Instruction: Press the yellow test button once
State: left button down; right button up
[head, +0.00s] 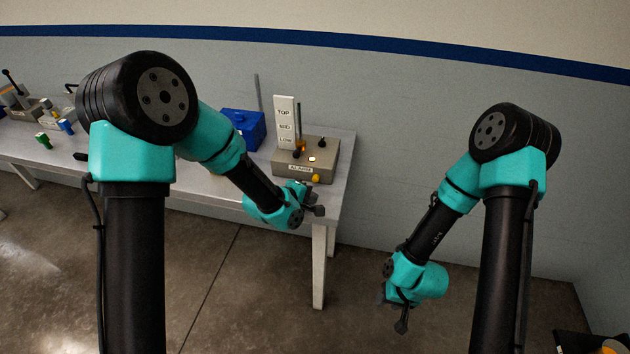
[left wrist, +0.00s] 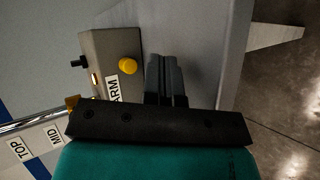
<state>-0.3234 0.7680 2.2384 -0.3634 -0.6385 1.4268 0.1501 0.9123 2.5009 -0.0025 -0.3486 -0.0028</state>
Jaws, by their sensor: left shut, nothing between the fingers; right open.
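The yellow test button (head: 316,178) sits on the front face of a grey-beige alarm box (head: 323,160) near the right end of the table. In the left wrist view the round yellow button (left wrist: 128,65) shows fully, beside the ALARM label (left wrist: 115,90). My left gripper (head: 318,211) is shut and empty, in front of and below the box in the head view. In the left wrist view its closed fingers (left wrist: 166,68) lie to the right of the button, apart from it. My right gripper (head: 402,318) is open and empty, hanging over the floor right of the table.
The white TOP, MID, LOW board (head: 285,122) stands beside the alarm box, which has a lit lamp (head: 312,159) and a black knob (head: 322,143) on top. A blue box (head: 243,128) stands to the left. Several small objects lie at the table's far left.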

pick_arm(q)
jog(key=shift+s+a, duration=0.2)
jog(key=shift+s, duration=0.7)
